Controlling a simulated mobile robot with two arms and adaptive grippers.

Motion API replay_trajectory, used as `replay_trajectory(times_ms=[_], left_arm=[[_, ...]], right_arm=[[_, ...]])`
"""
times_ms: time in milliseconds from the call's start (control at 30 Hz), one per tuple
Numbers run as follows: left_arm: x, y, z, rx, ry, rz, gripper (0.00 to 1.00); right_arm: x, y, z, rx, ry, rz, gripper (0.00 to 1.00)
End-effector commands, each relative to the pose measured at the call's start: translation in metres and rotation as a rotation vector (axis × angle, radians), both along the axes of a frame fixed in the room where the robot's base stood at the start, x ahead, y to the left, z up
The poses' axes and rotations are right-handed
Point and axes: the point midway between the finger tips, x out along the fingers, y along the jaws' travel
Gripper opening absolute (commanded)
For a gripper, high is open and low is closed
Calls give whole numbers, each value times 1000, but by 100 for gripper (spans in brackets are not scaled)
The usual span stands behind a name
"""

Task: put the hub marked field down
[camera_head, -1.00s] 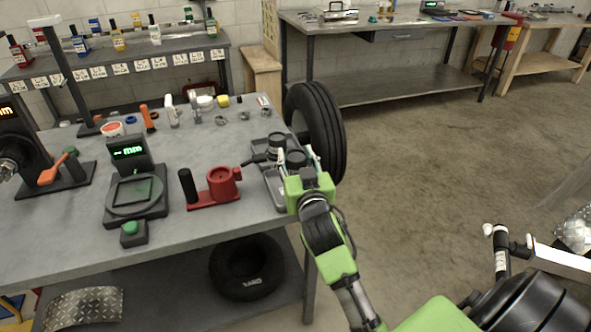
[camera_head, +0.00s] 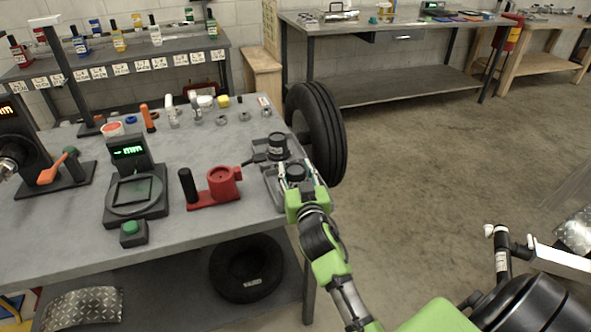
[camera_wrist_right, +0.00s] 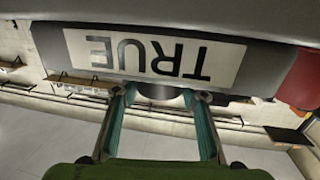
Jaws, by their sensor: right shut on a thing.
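My right gripper (camera_head: 297,176) is shut on a dark round hub (camera_head: 296,171) at the right end of the grey workbench (camera_head: 200,235). The held hub is at the near part of a grey tray (camera_head: 268,187); whether it touches the tray I cannot tell. A second dark hub (camera_head: 277,146) stands just behind it. No marking on either hub is readable. In the right wrist view the fingers (camera_wrist_right: 160,100) are on both sides of a grey round part, below a plate labelled TRUE (camera_wrist_right: 150,55), seen upside down. My left gripper is not in view.
A red fixture (camera_head: 222,184) stands left of the tray, and a gauge with a green display (camera_head: 130,152) further left. A black tyre (camera_head: 325,130) stands against the bench's right end. Small parts lie along the back. Open floor lies to the right.

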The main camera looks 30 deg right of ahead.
Motion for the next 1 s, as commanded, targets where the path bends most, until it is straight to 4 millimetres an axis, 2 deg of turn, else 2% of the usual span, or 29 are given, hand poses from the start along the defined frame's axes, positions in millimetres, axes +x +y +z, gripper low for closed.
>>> replay_trajectory(times_ms=[33, 67, 100, 133, 567, 667, 1000], left_arm=[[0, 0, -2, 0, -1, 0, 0], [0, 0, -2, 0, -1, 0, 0], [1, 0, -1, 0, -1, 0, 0], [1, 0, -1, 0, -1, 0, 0], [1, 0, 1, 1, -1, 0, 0], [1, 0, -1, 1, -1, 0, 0], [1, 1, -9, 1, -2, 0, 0]], right_arm=[[1, 0, 1, -2, -7, 1, 0], [0, 0, -3, 0, 0, 0, 42], [0, 0, -2, 0, 0, 0, 53], [0, 0, -2, 0, 0, 0, 56], [-3, 1, 1, 0, 1, 0, 56], [-16, 7, 0, 1, 2, 0, 56], [-82, 33, 3, 3, 2, 0, 56]])
